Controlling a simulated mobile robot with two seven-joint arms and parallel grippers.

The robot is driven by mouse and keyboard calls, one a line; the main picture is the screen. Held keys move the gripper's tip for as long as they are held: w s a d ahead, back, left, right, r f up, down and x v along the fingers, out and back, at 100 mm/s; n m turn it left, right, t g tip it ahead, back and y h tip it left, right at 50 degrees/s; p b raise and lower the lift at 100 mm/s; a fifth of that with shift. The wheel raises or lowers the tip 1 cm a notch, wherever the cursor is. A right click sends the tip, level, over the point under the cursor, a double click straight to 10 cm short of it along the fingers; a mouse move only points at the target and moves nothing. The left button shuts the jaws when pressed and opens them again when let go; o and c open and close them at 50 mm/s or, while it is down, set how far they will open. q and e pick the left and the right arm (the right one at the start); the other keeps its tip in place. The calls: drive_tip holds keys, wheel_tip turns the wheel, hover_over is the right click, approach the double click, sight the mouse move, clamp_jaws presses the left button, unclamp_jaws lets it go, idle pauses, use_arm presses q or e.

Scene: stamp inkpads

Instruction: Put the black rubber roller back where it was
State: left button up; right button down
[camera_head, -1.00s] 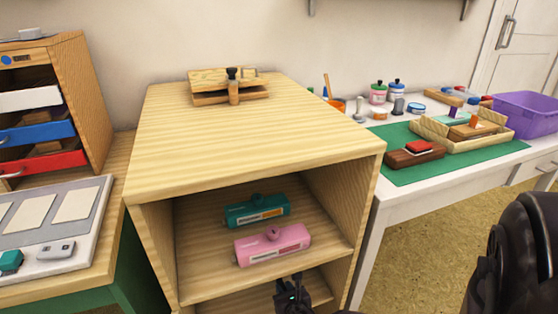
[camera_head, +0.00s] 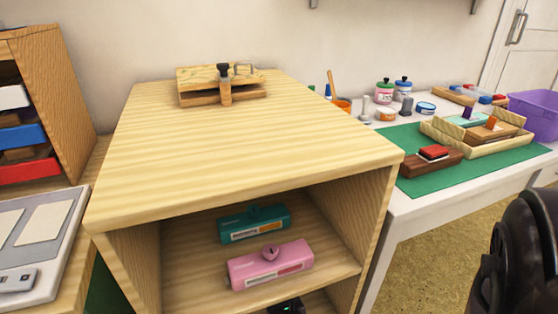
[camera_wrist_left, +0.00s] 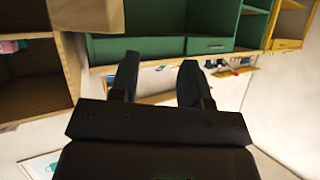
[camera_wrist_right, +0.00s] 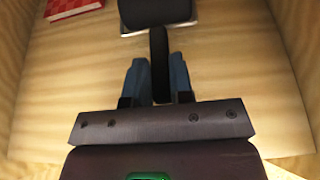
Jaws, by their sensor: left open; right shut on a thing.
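The black rubber roller (camera_wrist_right: 155,12) is at the top of the right wrist view, its black handle (camera_wrist_right: 160,62) pointing back toward me. My right gripper (camera_wrist_right: 157,72) is shut on that handle, inside a wooden compartment. My left gripper (camera_wrist_left: 160,85) is open and empty, away from the cabinet's lower compartment.
The wooden cabinet (camera_head: 240,140) has side walls close around my right gripper. A red item (camera_wrist_right: 72,8) lies at the compartment's far left. A wooden clamp (camera_head: 222,87) stands on top.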

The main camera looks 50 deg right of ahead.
drive_tip(key=shift+f+b, duration=0.35)
drive_tip(key=shift+f, duration=0.3)
use_arm(q)
drive_tip(key=shift+w+d+r+t, duration=0.15)
drive_tip(key=shift+w+d+t, duration=0.05)
drive_tip(key=shift+d+t, duration=0.25)
use_arm(e)
drive_tip(key=shift+w+r, duration=0.1)
drive_tip(key=c, duration=1)
unclamp_jaws()
drive_tip(key=shift+f, duration=0.2)
